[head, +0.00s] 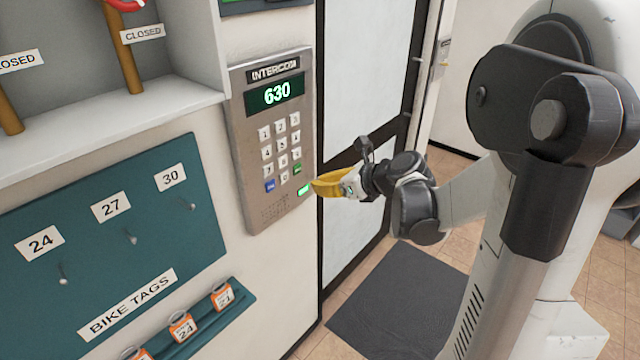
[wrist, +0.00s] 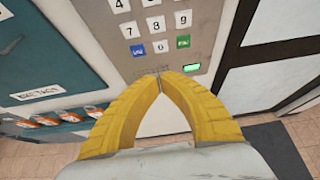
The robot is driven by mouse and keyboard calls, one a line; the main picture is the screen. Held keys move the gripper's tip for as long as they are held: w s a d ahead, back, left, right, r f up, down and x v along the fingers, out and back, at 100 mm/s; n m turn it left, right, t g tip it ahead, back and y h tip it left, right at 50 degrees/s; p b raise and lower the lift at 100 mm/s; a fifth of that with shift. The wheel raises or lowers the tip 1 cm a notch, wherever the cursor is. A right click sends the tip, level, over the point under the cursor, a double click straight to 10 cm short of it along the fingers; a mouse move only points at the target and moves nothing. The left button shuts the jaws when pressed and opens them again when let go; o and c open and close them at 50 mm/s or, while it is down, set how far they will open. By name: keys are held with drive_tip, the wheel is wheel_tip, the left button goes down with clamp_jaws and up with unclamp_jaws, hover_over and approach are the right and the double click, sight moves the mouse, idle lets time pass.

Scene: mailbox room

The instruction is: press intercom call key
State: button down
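The intercom (head: 240,140) is a grey-brown metal panel on the wall, with a display (head: 275,95) reading 630 in green. Below it are white number keys, a blue key (head: 270,186) and a green key (head: 297,168); the small lettering on both is unreadable. The green key (wrist: 183,41) and blue key (wrist: 138,50) also show in the wrist view. A bright green light (head: 304,189) glows at the panel's lower right. My gripper (head: 315,186) has yellow fingers, shut and empty, tips meeting near this light. In the wrist view the tips (wrist: 160,75) appear below the keys; contact cannot be told.
A teal bike-tag board (head: 110,225) with pegs is left of the intercom, above a ledge (head: 205,325) holding orange tags. A white shelf (head: 110,120) juts out at upper left. A dark-framed door (head: 365,80) and a grey floor mat (head: 400,310) are to the right.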

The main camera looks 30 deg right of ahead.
sight(270, 190)
drive_tip(key=s+a+b, duration=0.1)
drive_tip(key=b, duration=0.1)
drive_tip(key=s+a+f+t+b, duration=0.1)
drive_tip(key=b, duration=0.1)
drive_tip(key=s+a+f+t+y+b, duration=0.1)
drive_tip(key=a+b, duration=0.1)
drive_tip(key=shift+s+f+b, duration=0.1)
drive_tip(key=shift+s+b, duration=0.25)
drive_tip(key=shift+s, duration=0.05)
drive_tip(key=b+x, duration=0.1)
drive_tip(key=x, duration=0.3)
drive_tip(key=b+x, duration=0.1)
drive_tip(key=x, duration=0.3)
drive_tip(key=b+x, duration=0.2)
drive_tip(key=x, duration=0.2)
drive_tip(key=shift+w+r, duration=0.3)
drive_tip(key=shift+w+a+r, duration=0.15)
drive_tip(key=shift+w+a, duration=0.15)
drive_tip(key=shift+w, duration=0.45)
